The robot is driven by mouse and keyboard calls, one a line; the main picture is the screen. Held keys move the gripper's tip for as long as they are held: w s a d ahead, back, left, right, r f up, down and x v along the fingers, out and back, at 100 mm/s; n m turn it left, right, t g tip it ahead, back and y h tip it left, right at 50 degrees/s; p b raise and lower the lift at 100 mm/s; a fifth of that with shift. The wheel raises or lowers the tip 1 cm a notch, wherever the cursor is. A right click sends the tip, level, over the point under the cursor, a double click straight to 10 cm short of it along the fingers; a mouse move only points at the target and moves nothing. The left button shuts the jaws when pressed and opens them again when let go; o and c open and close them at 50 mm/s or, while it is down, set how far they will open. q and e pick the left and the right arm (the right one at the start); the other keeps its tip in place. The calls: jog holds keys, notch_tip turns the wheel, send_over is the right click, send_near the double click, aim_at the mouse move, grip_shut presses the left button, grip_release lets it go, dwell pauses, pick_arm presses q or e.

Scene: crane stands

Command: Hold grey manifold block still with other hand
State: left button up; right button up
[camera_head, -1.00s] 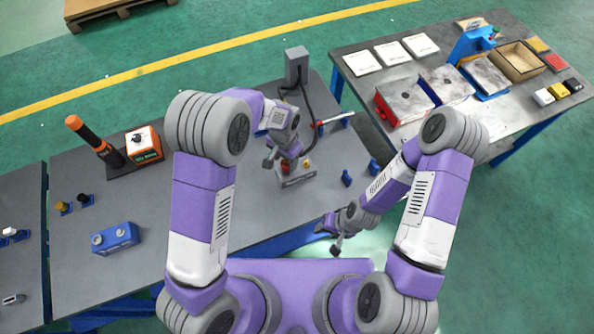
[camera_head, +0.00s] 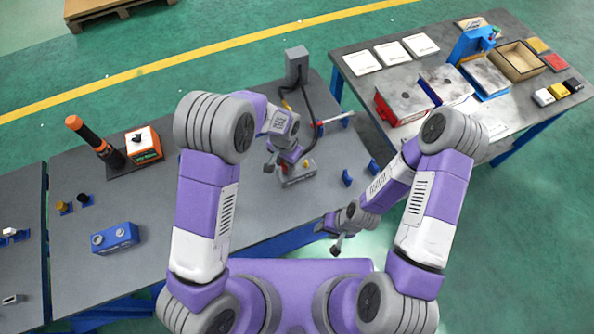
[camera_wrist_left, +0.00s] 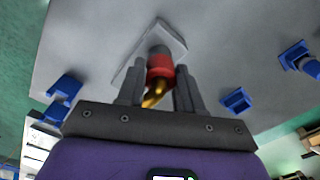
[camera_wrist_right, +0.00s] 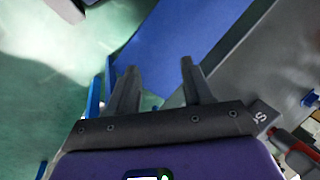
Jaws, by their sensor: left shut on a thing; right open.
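The grey manifold block (camera_head: 300,174) sits on the grey table near its front edge, with a small yellow part on top. My left gripper (camera_head: 284,165) is at the block's left end and partly covers it. In the left wrist view, the fingers (camera_wrist_left: 158,88) are shut on a red and brass fitting (camera_wrist_left: 160,66), with the pale grey block (camera_wrist_left: 175,40) directly behind it. I cannot tell whether the fitting is seated in the block. My right gripper (camera_head: 328,237) is open and empty, beyond the table's front edge; its fingers (camera_wrist_right: 156,75) show apart in the right wrist view.
Blue holders (camera_head: 347,178) stand right of the block. A grey post (camera_head: 296,66) with a dark cable and a red-handled tool (camera_head: 333,120) are behind it. A blue block (camera_head: 115,238) and an orange-handled tool (camera_head: 90,137) are at left. A second table is at right.

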jog(key=o, duration=0.5)
jog(key=shift+w+d, duration=0.1)
jog(key=shift+d, duration=0.15)
jog(key=shift+c, duration=0.2)
jog(key=shift+o, duration=0.2)
jog(key=d+g, duration=0.1)
jog(key=w+d+m+g, duration=0.1)
jog(key=d, duration=0.1)
jog(key=w+d+m+g+y, duration=0.1)
jog(key=d, duration=0.1)
jog(key=shift+r, duration=0.35)
jog(key=m+y, duration=0.5)
jog(key=m, duration=0.4)
send_near(313, 164)
jog(key=w+d, duration=0.2)
jog(key=w, duration=0.1)
jog(key=shift+w+d+f, duration=0.15)
jog(key=shift+w+f, duration=0.05)
jog(key=shift+f, duration=0.15)
jog(key=a, duration=0.1)
jog(key=s+a+f+g, duration=0.1)
jog(key=a, duration=0.1)
jog(key=shift+s+f+g, duration=0.2)
jog(key=shift+f+g, duration=0.05)
jog(key=shift+g, duration=0.15)
jog(key=shift+s+a+f, duration=0.25)
jog(key=shift+a, duration=0.1)
jog(key=shift+x, duration=4.15)
jog(key=shift+c, duration=0.5)
jog(key=c, duration=0.9)
